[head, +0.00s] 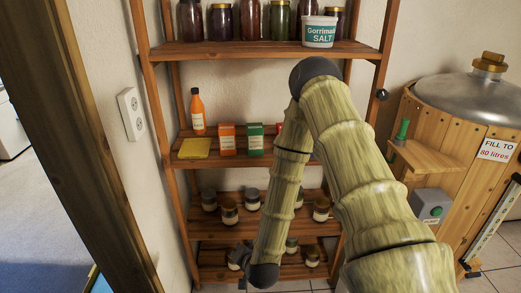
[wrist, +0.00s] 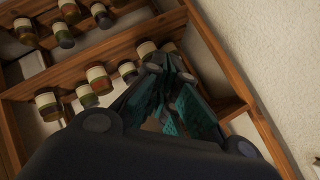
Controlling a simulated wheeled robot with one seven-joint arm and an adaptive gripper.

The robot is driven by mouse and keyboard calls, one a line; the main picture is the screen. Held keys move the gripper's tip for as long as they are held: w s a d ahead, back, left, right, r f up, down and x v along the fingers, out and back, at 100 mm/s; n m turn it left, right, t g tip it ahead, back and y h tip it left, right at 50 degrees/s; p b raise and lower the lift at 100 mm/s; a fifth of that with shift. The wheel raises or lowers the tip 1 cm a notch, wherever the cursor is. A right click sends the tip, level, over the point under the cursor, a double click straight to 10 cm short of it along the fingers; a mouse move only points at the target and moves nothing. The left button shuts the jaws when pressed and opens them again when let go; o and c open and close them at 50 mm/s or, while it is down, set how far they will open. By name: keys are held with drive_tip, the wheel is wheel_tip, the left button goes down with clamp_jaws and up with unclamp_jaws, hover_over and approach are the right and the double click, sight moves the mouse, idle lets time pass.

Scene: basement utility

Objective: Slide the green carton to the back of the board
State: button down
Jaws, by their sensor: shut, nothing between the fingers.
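The green carton (head: 255,138) stands upright on the middle shelf board (head: 240,160) in the head view, near the board's front half. An orange carton stands just left of it. My gripper (head: 238,254) is low at the bottom shelves, well below the carton and apart from it. In the wrist view my gripper (wrist: 172,68) has its fingers together with nothing between them, pointing at the rack. The green carton does not show in the wrist view.
On the same board are the orange carton (head: 227,139), an orange bottle (head: 197,112), a yellow packet (head: 195,148) and a red thing partly hidden by my arm. Jars fill the lower shelves (head: 252,199). Jars and a salt tub (head: 319,31) stand above. A wooden vat (head: 460,120) is right.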

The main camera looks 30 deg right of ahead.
drive_tip(key=w+d+r+m+t+h, duration=0.3)
drive_tip(key=w+d+r+m, duration=0.4)
drive_tip(key=r, duration=0.5)
drive_tip(key=m+t+h, duration=0.1)
drive_tip(key=m+h, duration=0.4)
drive_tip(key=m, duration=0.1)
approach(259, 145)
drive_tip(key=p+x, duration=0.4)
drive_tip(key=x, duration=0.3)
drive_tip(key=shift+s, duration=0.1)
drive_tip(key=shift+d+f, duration=0.1)
